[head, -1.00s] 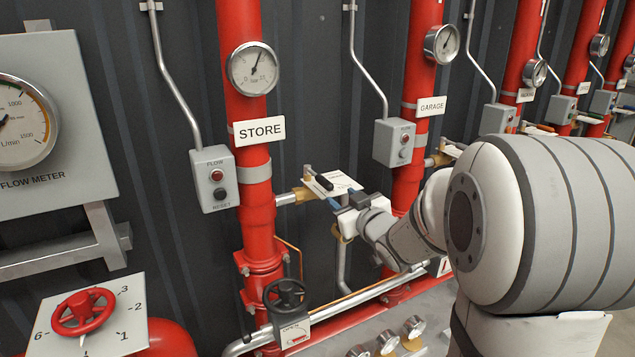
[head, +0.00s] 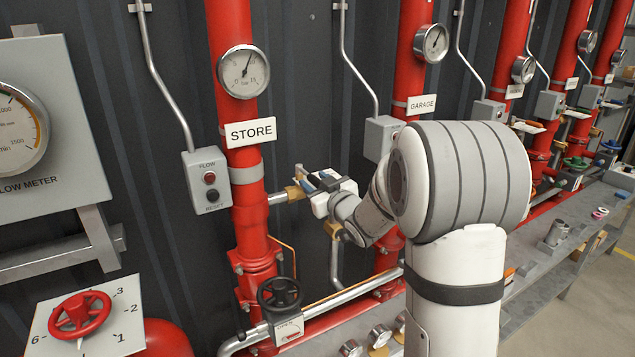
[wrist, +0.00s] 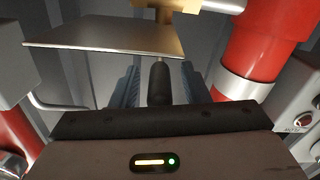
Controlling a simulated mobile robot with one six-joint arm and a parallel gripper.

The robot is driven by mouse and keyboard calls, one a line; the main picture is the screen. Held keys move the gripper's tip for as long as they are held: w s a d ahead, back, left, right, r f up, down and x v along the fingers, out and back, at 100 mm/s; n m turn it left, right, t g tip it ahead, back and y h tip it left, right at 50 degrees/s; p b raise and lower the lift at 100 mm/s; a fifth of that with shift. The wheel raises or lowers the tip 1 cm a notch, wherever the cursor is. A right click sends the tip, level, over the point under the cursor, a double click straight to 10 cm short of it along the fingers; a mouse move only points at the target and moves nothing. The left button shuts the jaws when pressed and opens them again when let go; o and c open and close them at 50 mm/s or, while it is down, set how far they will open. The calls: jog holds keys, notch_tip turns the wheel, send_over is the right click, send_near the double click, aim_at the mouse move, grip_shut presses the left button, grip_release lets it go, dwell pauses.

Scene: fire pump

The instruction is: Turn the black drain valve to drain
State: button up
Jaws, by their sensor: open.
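The black drain valve lever (wrist: 159,85) points toward me in the wrist view and stands between my two blue fingers. My gripper (wrist: 159,75) is open, with a finger on each side of the lever. I see gaps on both sides, so it does not look gripped. In the head view my gripper (head: 318,182) is at the brass valve fitting (head: 294,192) on the STORE riser (head: 236,140). There my fingers and wrist mostly hide the lever. A flat plate (wrist: 110,36) sits just above the lever in the wrist view, its lettering unreadable.
A grey FLOW/RESET box (head: 208,180) hangs left of the STORE riser. A black handwheel (head: 281,295) and silver pipe (head: 345,304) lie below. The GARAGE riser (head: 393,255) stands close to my arm on the right. The red selector wheel (head: 79,315) is lower left.

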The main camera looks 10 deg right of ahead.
grip_shut()
dwell(0.3)
